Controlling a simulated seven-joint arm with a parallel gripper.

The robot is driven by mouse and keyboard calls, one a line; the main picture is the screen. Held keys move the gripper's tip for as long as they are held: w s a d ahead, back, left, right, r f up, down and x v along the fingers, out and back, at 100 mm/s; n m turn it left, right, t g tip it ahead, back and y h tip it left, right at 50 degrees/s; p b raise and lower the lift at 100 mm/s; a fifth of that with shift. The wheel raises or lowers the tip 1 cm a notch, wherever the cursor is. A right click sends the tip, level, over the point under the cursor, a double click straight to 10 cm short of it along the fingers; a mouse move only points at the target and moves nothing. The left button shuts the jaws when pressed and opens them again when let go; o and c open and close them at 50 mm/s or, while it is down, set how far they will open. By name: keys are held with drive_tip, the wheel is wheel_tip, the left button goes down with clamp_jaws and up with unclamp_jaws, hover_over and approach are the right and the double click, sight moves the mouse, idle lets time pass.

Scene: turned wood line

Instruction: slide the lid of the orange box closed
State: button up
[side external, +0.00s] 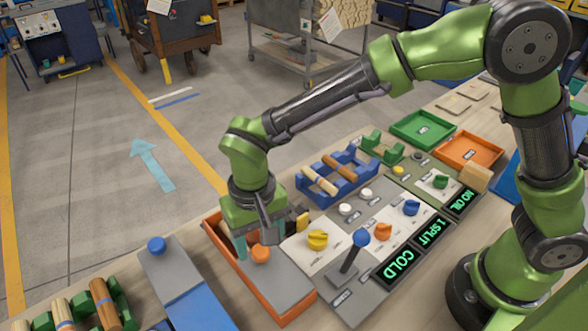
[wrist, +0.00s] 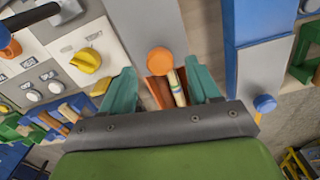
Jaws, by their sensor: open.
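The orange box (side external: 283,318) stands at the front of the bench, with a grey sliding lid (side external: 278,281) that carries an orange knob (side external: 260,254). The lid is partly open: the box end under my gripper is uncovered. The wrist view shows the lid (wrist: 150,22), the knob (wrist: 160,61) and a striped wooden piece (wrist: 178,88) inside the opening. My gripper (side external: 260,243) is open, pointing down over the open end. In the wrist view its teal fingers (wrist: 161,72) stand on either side of the knob, apart from it. Contact with the lid cannot be told.
A blue box (side external: 200,310) with a grey lid and blue knob (side external: 157,246) stands to the left. On the other side is a control panel with a yellow knob (side external: 317,240) and a blue-topped lever (side external: 361,238). A blue rack (side external: 345,186) of turned pieces stands behind.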

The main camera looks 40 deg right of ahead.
drive_tip(key=shift+f, duration=1.1)
clamp_jaws()
